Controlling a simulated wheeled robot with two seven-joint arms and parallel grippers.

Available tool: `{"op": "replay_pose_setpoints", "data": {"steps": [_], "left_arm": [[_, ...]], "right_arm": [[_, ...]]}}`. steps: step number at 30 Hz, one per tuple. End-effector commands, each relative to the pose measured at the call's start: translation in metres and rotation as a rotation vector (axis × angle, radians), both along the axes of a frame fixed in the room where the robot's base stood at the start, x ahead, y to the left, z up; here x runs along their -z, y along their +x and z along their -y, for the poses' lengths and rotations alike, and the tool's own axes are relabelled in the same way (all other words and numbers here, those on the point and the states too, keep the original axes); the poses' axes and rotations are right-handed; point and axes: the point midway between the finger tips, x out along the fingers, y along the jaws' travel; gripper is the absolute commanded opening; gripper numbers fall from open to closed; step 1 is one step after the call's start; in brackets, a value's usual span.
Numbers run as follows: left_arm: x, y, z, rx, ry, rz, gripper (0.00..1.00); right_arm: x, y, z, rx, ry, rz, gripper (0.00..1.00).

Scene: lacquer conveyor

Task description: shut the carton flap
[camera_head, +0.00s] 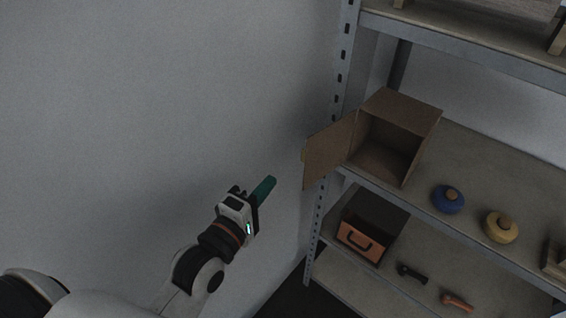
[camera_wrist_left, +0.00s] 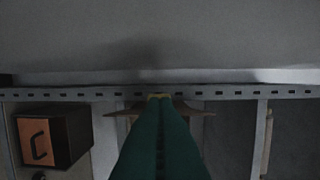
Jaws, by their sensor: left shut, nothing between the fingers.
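The cardboard carton (camera_head: 411,112) stands on the middle shelf with its opening facing the front. Its flap (camera_head: 329,153) is swung wide open to the left and juts out past the shelf post. My left gripper (camera_head: 267,188) is shut and empty, in the air to the left of the flap and a little lower, apart from it. In the left wrist view its green fingers (camera_wrist_left: 160,140) are together and cover part of a brown edge (camera_wrist_left: 118,113), which seems to be the flap. My right gripper is not in view.
A metal shelf post (camera_head: 343,65) stands left of the carton. A box with an orange front (camera_head: 360,241) and two small tools are on the shelf below. Free air lies along the grey wall.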

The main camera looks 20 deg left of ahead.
Motion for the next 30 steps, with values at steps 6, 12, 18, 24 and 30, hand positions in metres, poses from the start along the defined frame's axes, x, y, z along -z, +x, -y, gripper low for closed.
{"op": "replay_pose_setpoints", "data": {"steps": [6,12,18,24,30], "left_arm": [[-0.012,0.015,0.003,0.001,-0.023,0.017,0.00],[-0.012,0.052,0.010,0.001,-0.021,0.016,0.00],[-0.010,0.082,0.016,0.001,-0.020,0.015,0.00],[-0.009,0.095,0.018,0.001,-0.020,0.014,0.00],[-0.008,0.096,0.019,0.001,-0.020,0.014,0.00]], "right_arm": [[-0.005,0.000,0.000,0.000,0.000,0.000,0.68],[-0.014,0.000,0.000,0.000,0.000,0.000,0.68],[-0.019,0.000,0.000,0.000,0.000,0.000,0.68],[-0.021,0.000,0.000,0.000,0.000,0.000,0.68],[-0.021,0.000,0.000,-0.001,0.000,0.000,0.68]]}}
